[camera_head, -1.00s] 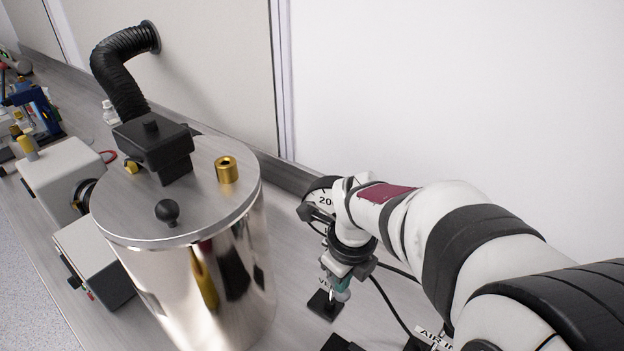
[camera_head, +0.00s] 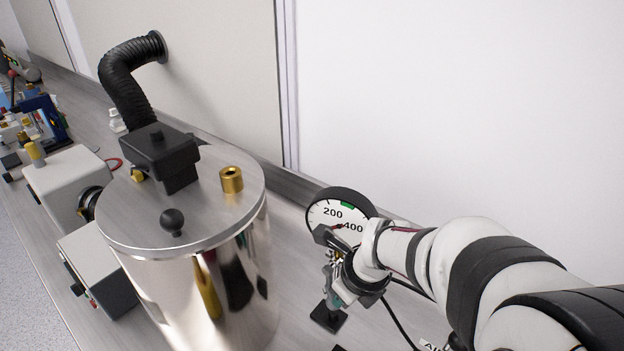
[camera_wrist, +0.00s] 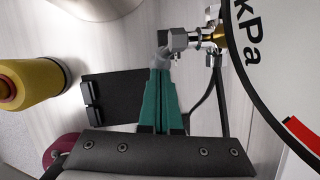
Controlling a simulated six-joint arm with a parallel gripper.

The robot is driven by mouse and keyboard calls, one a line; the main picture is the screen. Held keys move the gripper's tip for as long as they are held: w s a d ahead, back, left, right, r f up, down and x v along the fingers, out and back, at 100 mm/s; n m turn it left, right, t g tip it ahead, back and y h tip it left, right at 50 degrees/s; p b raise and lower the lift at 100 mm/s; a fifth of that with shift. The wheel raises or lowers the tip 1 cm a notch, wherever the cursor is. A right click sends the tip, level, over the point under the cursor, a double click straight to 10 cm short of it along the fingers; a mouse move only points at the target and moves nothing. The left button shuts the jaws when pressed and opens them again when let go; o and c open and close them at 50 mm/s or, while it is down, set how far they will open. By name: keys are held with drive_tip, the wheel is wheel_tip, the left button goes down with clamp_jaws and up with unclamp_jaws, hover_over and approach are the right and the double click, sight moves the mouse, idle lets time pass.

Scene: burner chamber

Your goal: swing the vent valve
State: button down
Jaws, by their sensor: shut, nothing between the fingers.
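A silver metal valve fitting with a brass part (camera_wrist: 178,40) shows at the top of the wrist view, beside the gauge rim. I take it for the vent valve, but no label is readable. In the head view my wrist mostly hides it. My gripper (camera_wrist: 162,62) has teal fingers that are closed together with nothing between them. Its pale tips are right at the fitting's left end; I cannot tell whether they touch it. In the head view my gripper (camera_head: 332,282) is low in front of the gauge, above a small black base (camera_head: 328,316).
A round pressure gauge (camera_head: 332,210) stands behind my wrist, its face large in the wrist view. The shiny metal chamber (camera_head: 215,290) stands to the left. A yellow cylinder (camera_wrist: 27,82) is left of the fingers in the wrist view. A black cable (camera_head: 399,322) runs nearby.

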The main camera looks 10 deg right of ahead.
drive_tip(key=shift+w+a+f, duration=0.2)
drive_tip(key=shift+f, duration=0.2)
idle(0.5)
idle(0.3)
drive_tip(key=s+d+r, duration=0.6)
drive_tip(key=s+r, duration=0.2)
drive_tip(key=w+d+n+y, duration=0.3)
drive_tip(key=d+n+y, duration=0.1)
drive_tip(key=y, duration=0.1)
drive_tip(key=w+a+f, duration=0.5)
drive_tip(key=a+f, duration=0.2)
drive_tip(key=a, duration=0.1)
drive_tip(key=shift+w+a+f, duration=0.3)
drive_tip(key=shift+w, duration=0.05)
drive_tip(key=shift+a, duration=0.1)
